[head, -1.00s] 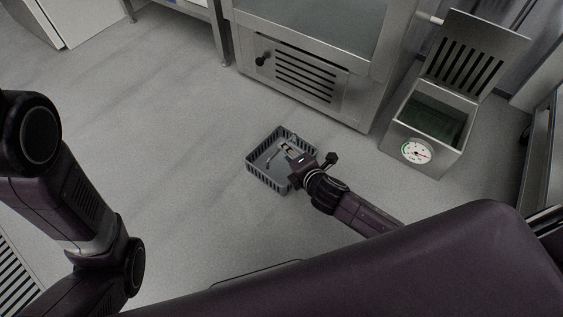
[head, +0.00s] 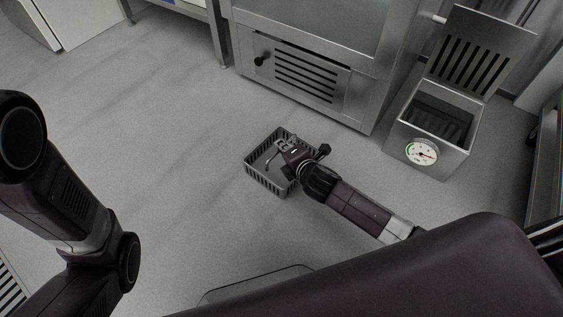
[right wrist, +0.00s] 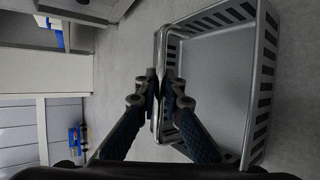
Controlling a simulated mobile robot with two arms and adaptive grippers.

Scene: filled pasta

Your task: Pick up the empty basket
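The empty grey basket (head: 266,182) with slotted walls sits on the floor in the middle of the head view. Its interior looks bare. A thin metal handle (right wrist: 161,45) runs along the near side of the basket (right wrist: 268,45) in the right wrist view. My right gripper (head: 284,146) is over the basket in the head view. In the right wrist view its two fingers (right wrist: 160,80) are pinched together with the handle between them. My left arm shows at the left of the head view, but its gripper is out of view.
A steel cabinet (head: 365,95) with a vented door stands behind the basket. An open steel box (head: 455,150) with a dial stands at the right. A steel table leg (head: 222,45) is at the back. The floor (head: 160,120) left of the basket is clear.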

